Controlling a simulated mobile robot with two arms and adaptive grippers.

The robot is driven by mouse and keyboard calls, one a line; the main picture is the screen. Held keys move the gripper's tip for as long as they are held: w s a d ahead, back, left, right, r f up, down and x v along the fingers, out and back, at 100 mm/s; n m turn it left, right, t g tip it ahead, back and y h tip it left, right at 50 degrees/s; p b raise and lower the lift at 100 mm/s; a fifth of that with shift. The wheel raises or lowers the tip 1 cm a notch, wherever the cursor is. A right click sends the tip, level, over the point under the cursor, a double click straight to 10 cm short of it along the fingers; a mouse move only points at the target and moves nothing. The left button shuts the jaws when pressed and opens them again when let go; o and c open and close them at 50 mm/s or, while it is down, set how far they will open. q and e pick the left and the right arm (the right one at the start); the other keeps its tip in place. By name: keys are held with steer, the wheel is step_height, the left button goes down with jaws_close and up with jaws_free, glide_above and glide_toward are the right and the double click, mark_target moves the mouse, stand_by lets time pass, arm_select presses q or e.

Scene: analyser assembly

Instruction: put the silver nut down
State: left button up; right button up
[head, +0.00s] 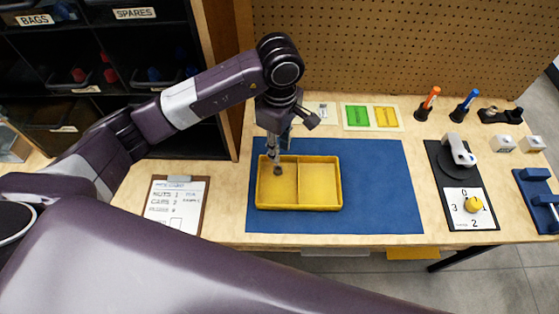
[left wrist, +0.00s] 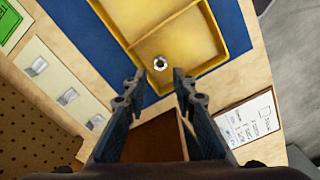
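The silver nut (left wrist: 159,63) shows in the left wrist view in the yellow tray (left wrist: 238,22), in the compartment that is the left one in the head view, towards its back left corner. My left gripper (left wrist: 156,84) has its two fingers wide apart, with the nut beyond the tips and apart from both. In the head view the left gripper (head: 279,165) points down over the left compartment of the tray (head: 313,207). I cannot make out the nut clearly there. My right gripper is not in view.
The tray lies on a blue mat (head: 385,190). A clipboard (head: 176,204) lies left of it. Green and yellow cards (head: 371,116) lie behind. A dial board (head: 471,208) and two upright drivers (head: 464,105) stand to the right. The mat right of the tray is clear.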

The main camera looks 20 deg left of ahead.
arm_select(q)
step_height(320, 180, up, 3)
steer(key=shift+r, duration=0.2)
stand_by(0.5)
